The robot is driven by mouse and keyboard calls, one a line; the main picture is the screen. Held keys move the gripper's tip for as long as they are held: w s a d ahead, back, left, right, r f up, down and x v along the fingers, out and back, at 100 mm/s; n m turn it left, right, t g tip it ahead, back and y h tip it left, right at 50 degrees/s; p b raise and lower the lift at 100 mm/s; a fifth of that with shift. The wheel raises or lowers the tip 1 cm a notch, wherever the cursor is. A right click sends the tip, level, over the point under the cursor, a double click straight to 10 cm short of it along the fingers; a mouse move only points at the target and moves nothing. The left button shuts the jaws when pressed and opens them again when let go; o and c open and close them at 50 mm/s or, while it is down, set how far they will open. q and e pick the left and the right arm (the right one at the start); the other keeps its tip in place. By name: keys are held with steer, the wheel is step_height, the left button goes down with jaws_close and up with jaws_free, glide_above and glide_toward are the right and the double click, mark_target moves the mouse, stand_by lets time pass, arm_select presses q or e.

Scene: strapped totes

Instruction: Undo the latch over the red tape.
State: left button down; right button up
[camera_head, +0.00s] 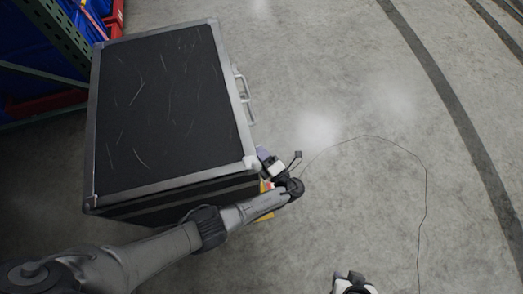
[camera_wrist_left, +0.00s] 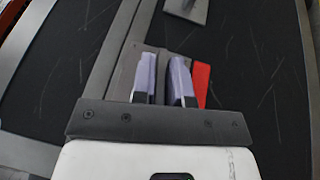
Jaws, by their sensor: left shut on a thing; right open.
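A large black case (camera_head: 165,110) with silver metal edges stands on the floor in the head view. My left gripper (camera_head: 268,160) is at its near right corner, mostly hidden by my own wrist. In the left wrist view its two pale lavender fingers (camera_wrist_left: 163,80) are close together, shut on a small part I take to be the latch, mostly hidden between them. The red tape (camera_wrist_left: 201,83) shows just right of the right finger, on the black side of the case. A little red also shows by the gripper in the head view. My right gripper (camera_head: 352,283) is open, at the bottom edge.
A silver handle (camera_head: 243,97) is on the right side of the case. A metal fitting (camera_wrist_left: 187,8) shows at the top of the left wrist view. A green rack (camera_head: 57,35) with blue and red bins stands at upper left. A thin dark cable (camera_head: 425,190) curves over the otherwise clear floor.

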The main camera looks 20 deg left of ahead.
arm_select(q)
steer(key=y+b, duration=0.1)
steer(key=n+y, duration=0.1)
steer(key=shift+f+t+y+b, duration=0.2)
steer(key=shift+t+y+b, duration=0.1)
steer(key=shift+b, duration=0.1)
steer(key=shift+r+n+y, duration=0.15)
steer(key=shift+n+y, duration=0.25)
steer(key=shift+n, duration=0.1)
steer(key=c, duration=1.2)
jaws_free()
steer(key=shift+c, duration=0.2)
steer(key=shift+b, duration=0.3)
